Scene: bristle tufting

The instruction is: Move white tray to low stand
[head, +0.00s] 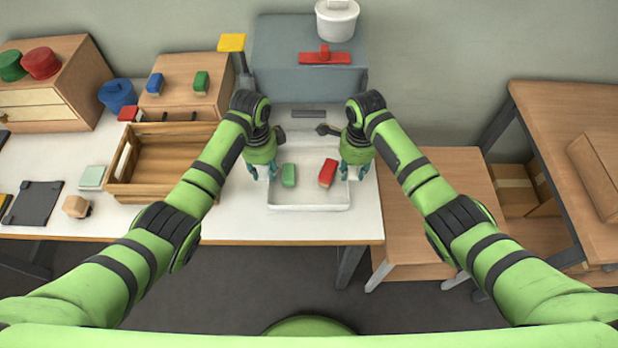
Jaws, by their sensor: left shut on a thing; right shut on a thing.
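The white tray (310,198) is at the front right part of the white table, with a green brush-like block (289,175) and a red one (327,173) in it. My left gripper (262,175) is shut on the tray's left side. My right gripper (354,174) is shut on its right side. I cannot tell whether the tray touches the table or is slightly above it. The low wooden stand (455,172) is right of the table and lower; my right arm crosses in front of part of it.
A wooden crate (117,189) stands left of the tray. Behind the tray is a grey machine-like box (280,60) with a white pot (337,20) on top. A taller wooden table (545,110) is at the far right. The low stand's visible top is clear.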

